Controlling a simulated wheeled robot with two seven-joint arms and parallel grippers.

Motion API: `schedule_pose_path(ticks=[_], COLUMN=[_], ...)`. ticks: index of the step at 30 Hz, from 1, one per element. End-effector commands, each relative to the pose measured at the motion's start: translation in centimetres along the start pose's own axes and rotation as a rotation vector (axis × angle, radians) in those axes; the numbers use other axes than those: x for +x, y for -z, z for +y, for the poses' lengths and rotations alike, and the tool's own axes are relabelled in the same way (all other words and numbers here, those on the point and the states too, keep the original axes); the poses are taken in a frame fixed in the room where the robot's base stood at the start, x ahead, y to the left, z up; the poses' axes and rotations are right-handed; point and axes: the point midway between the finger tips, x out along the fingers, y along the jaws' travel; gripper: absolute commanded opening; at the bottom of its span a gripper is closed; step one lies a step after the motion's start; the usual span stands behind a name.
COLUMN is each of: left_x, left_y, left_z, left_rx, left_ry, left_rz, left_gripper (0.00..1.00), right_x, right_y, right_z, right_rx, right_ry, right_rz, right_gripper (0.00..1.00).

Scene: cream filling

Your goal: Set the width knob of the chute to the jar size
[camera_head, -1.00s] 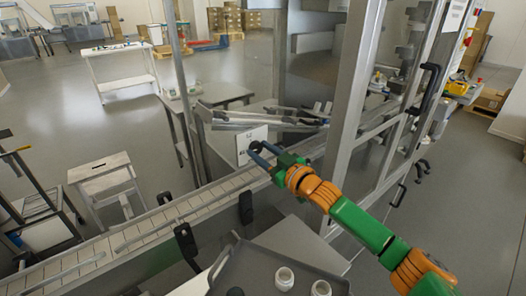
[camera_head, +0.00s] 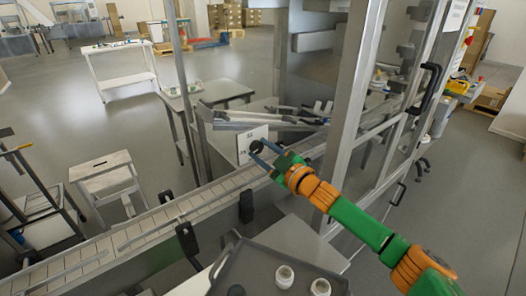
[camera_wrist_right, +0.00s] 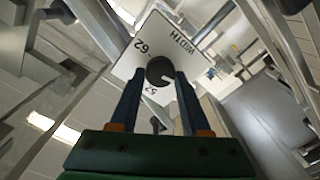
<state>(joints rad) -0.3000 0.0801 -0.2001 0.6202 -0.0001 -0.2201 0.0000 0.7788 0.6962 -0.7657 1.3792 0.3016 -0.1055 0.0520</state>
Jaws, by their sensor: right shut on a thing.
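The width knob (camera_wrist_right: 160,71) is a dark round knob on a white panel in the right wrist view. The panel (camera_wrist_right: 136,57) bears the word WIDTH and the numbers 62 and 52. In the head view the knob (camera_head: 256,146) sits on the white panel (camera_head: 246,151) below the chute (camera_head: 240,118). My right gripper (camera_head: 264,151) reaches it from the lower right. In the right wrist view its fingers (camera_wrist_right: 160,85) are closed on the knob's two sides. A light pointer mark shows near the knob's lower right. Two white jars (camera_head: 284,276) (camera_head: 320,287) stand on a dark tray.
The dark tray (camera_head: 255,262) lies at the bottom of the head view. A conveyor (camera_head: 170,215) runs diagonally in front of the panel.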

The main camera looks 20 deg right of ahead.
Motion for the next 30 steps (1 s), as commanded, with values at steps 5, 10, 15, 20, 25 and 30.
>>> schedule_pose_path(ticks=[5, 10, 15, 20, 25, 30], left_x=[0.0, 0.0, 0.0, 0.1, 0.8, 1.9], left_y=[0.0, 0.0, 0.0, 0.0, -0.1, -0.2], left_z=[0.0, 0.0, 0.0, 0.0, 0.0, 0.1], left_rx=[0.000, 0.000, 0.000, 0.000, 0.000, 0.000], left_ry=[0.000, 0.000, 0.000, 0.000, 0.000, 0.000], left_rz=[0.000, 0.000, 0.000, 0.000, 0.000, 0.000], left_gripper=[0.48, 0.48, 0.48, 0.48, 0.48, 0.48], right_x=[0.0, 0.0, 0.0, -0.1, -2.1, -5.2], right_y=[0.2, 0.2, 0.1, 0.0, -0.3, -0.4], right_z=[0.2, 0.2, 0.1, 0.1, -0.1, -0.2], right_rx=[-0.003, -0.002, -0.001, 0.000, 0.000, -0.002], right_ry=[-0.004, -0.003, -0.002, -0.001, 0.000, 0.001], right_rz=[0.003, 0.003, 0.002, 0.001, 0.001, 0.000], right_gripper=[0.00, 0.71, 0.77, 0.77, 0.77, 0.77])
